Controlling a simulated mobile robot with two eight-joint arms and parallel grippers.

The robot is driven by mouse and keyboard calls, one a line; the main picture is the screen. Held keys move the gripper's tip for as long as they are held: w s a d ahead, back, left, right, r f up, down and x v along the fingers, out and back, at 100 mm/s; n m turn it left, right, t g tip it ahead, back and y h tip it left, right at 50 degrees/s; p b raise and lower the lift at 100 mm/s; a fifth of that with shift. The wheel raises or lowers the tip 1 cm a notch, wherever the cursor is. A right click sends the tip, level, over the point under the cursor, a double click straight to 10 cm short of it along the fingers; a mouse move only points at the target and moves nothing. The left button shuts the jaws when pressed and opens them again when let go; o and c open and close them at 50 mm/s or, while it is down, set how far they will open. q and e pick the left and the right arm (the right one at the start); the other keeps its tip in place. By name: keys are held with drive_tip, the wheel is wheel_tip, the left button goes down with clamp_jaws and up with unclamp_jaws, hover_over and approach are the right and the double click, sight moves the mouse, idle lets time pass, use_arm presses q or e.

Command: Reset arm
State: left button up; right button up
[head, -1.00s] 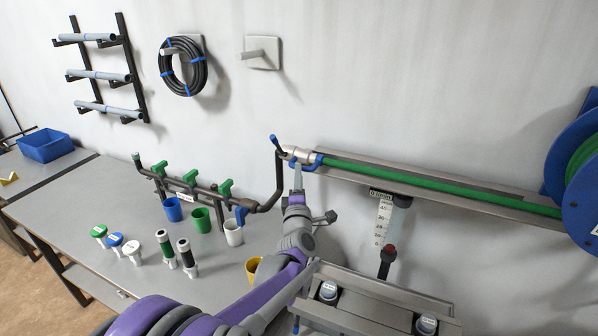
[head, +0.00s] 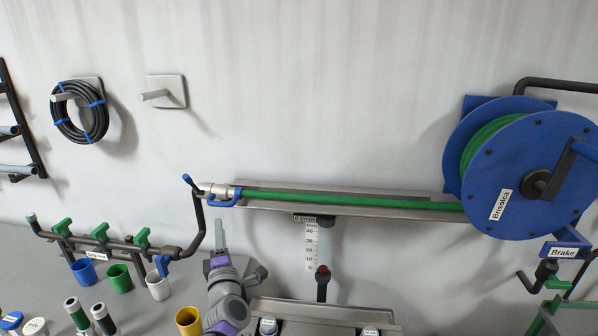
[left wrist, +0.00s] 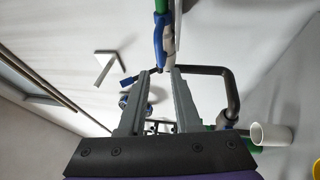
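My left gripper (head: 219,226) points up toward the wall in the head view, just below the hose coupling, and is apart from it. In the left wrist view its two fingers (left wrist: 162,74) stand apart with nothing held between them. The coupling (head: 211,189) is a pale metal fitting with blue levers, joining the dark manifold pipe (head: 219,234) to the green hose (head: 345,199). A blue lever (left wrist: 160,40) of the coupling shows beyond the fingertips in the left wrist view. My right gripper is in neither view.
The blue hose reel (head: 535,170) is on the right, above a "Brake" label (head: 563,252). Blue (head: 84,270), green (head: 120,278), white (head: 158,286) and yellow (head: 188,321) cups stand on the bench. A gauge (head: 311,245) hangs below the hose trough.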

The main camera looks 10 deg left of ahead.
use_arm(q)
drive_tip(key=s+d+f+m+g+h, duration=0.5)
drive_tip(key=s+d+f+m+h, duration=0.3)
drive_tip(key=s+d+m+h, duration=0.5)
drive_tip(key=s+f+m+g+y, duration=0.2)
drive_tip(key=s+f+m, duration=0.3)
drive_tip(key=s, duration=0.4)
drive_tip(key=s+f+m+g+y, duration=0.2)
drive_tip(key=s+f+m+g, duration=0.3)
drive_tip(key=s, duration=0.3)
drive_tip(key=shift+s+f+m+g, duration=0.35)
drive_tip(key=shift+f+m, duration=0.15)
drive_tip(key=shift+f, duration=0.4)
